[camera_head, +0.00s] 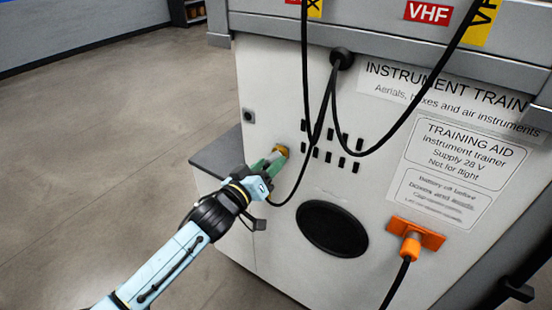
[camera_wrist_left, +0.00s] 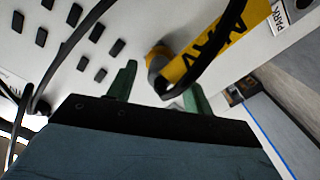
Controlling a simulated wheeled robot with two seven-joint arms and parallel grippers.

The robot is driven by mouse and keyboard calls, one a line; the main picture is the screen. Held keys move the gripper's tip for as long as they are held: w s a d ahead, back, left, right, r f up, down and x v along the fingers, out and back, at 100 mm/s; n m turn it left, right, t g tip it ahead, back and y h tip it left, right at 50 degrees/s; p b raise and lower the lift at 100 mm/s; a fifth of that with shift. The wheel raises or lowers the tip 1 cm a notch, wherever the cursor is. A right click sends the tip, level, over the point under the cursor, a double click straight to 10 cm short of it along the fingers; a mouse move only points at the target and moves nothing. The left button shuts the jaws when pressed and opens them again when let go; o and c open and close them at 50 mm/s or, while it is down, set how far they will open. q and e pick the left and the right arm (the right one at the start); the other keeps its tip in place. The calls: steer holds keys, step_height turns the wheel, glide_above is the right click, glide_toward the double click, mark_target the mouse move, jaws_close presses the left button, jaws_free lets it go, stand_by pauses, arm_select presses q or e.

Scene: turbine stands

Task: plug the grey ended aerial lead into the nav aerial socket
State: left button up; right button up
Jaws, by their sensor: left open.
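My left gripper (camera_head: 272,160) is open, with its green fingers close to the side panel of the white trainer stand. In the left wrist view the fingers (camera_wrist_left: 160,90) stand either side of a grey lead end (camera_wrist_left: 157,66). This end meets a brass-coloured socket (camera_wrist_left: 158,50) on the panel; in the head view the brass (camera_head: 281,150) shows just past the fingertips. I cannot tell how deep the end sits. A black cable runs from it, with a yellow tag (camera_wrist_left: 215,45) that seems to read NAV. My right gripper is not in view.
A black lead (camera_head: 380,146) hangs in a loop across the panel from a grommet (camera_head: 342,58). An orange plug (camera_head: 411,244) sits lower right, beside a round black grille (camera_head: 332,229). Several dark slots (camera_head: 338,150) lie right of the socket. Open floor (camera_head: 100,130) is at left.

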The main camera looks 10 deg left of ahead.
arm_select(q)
steer(key=shift+w+d, duration=0.25)
steer(key=shift+w, duration=0.35)
stand_by(0.3)
steer(key=shift+p, duration=0.35)
jaws_close()
stand_by(0.4)
